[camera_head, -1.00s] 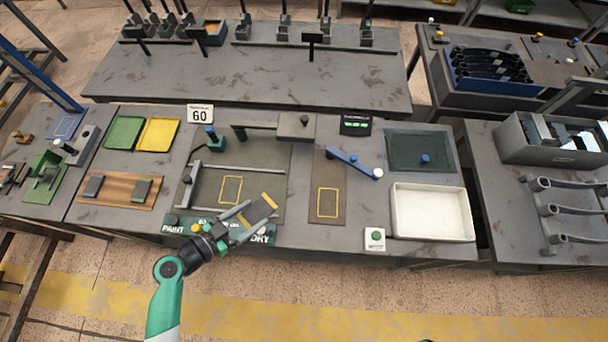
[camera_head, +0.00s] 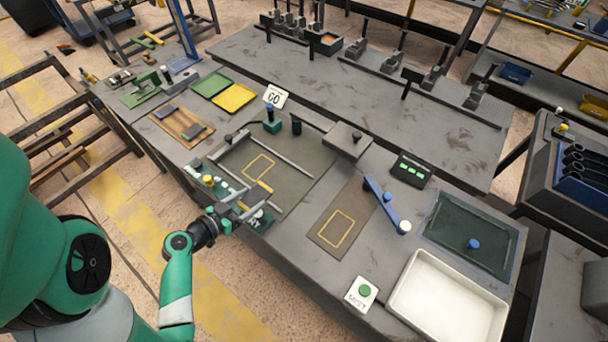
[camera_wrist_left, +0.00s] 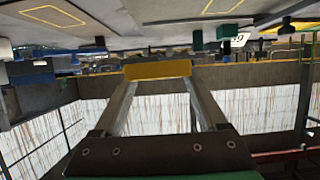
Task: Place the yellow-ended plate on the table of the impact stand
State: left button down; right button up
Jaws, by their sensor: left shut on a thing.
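My left gripper (camera_head: 246,207) is shut on the yellow-ended plate, over the front edge of the bench. The plate's yellow end (camera_head: 265,187) shows beyond the fingers; most of its body is hidden. In the left wrist view the yellow end (camera_wrist_left: 158,70) spans the fingertips. Behind the gripper is a dark board with a yellow outlined rectangle (camera_head: 258,167) between metal rails. To the right is a brown mat (camera_head: 325,232) with another yellow outline, empty, beside a blue lever (camera_head: 386,204). I cannot tell which outlined area belongs to the impact stand. My right gripper is not in view.
A white tray (camera_head: 446,301) and a green-button box (camera_head: 362,292) stand at the front right. A blue-knobbed dark tray (camera_head: 475,235) is behind. Green (camera_head: 212,85) and yellow (camera_head: 234,97) trays lie at the back left. A number sign (camera_head: 275,96) stands behind the rails.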

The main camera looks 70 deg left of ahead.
pick_arm(q)
jog(key=w+f+b, duration=0.1)
jog(key=b, duration=0.2)
jog(key=w+d+b, duration=0.1)
jog(key=b, duration=0.3)
jog(key=w+f+b, duration=0.1)
jog(key=w+b, duration=0.1)
jog(key=b, duration=0.1)
jog(key=shift+d+f, duration=0.25)
jog(key=shift+f, duration=0.1)
jog(key=w+d, duration=0.1)
jog(key=w, duration=0.3)
jog(key=b, duration=0.3)
send_over(299, 220)
jog(key=f, duration=0.6)
jog(key=shift+s+a, duration=0.15)
jog(key=shift+s, duration=0.25)
jog(key=shift+w+f, duration=0.15)
jog(key=shift+w, duration=0.05)
jog(key=shift+w+f+b, duration=0.2)
jog(key=shift+f+b, duration=0.9)
jog(key=shift+f, duration=0.75)
jog(key=shift+f, duration=0.1)
